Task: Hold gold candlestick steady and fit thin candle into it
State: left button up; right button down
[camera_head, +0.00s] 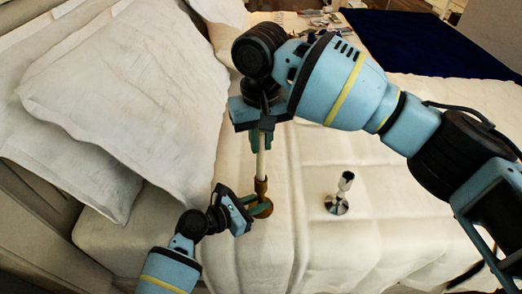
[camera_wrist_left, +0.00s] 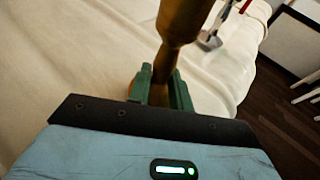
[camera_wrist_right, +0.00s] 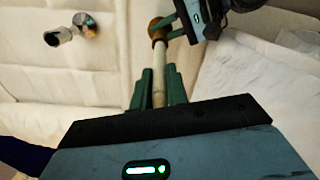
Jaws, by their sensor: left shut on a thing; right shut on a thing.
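The gold candlestick (camera_head: 261,186) stands about upright on the bed, its round base partly hidden behind my left gripper. My left gripper (camera_head: 254,206) is shut on its stem; the left wrist view shows the gold stem (camera_wrist_left: 183,22) between the green fingers (camera_wrist_left: 162,92). My right gripper (camera_head: 261,140) is above, shut on the thin pale candle (camera_head: 261,166), which points down. The candle's lower end meets the candlestick's top, in line with it. The right wrist view shows the candle (camera_wrist_right: 159,68) reaching the gold cup (camera_wrist_right: 158,34); how deep it sits I cannot tell.
White pillows (camera_head: 130,95) lie at the left. A dark blue cloth (camera_head: 430,42) and small items (camera_head: 320,18) are at the back. Bedding around the silver candlestick is clear.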

aim_at(261, 152)
pick_arm(q)
jog(key=shift+f, duration=0.15)
pick_arm(e)
jog(key=shift+f, duration=1.75)
jog(key=shift+f, duration=0.2)
jog(key=c, duration=1.4)
grip_release()
jog(key=shift+r, duration=0.15)
notch_tip(261, 152, up, 12)
jog(key=shift+r, duration=0.1)
pick_arm(q)
jog(key=o, duration=0.8)
jog(key=shift+c, duration=0.2)
jog(key=shift+o, duration=0.4)
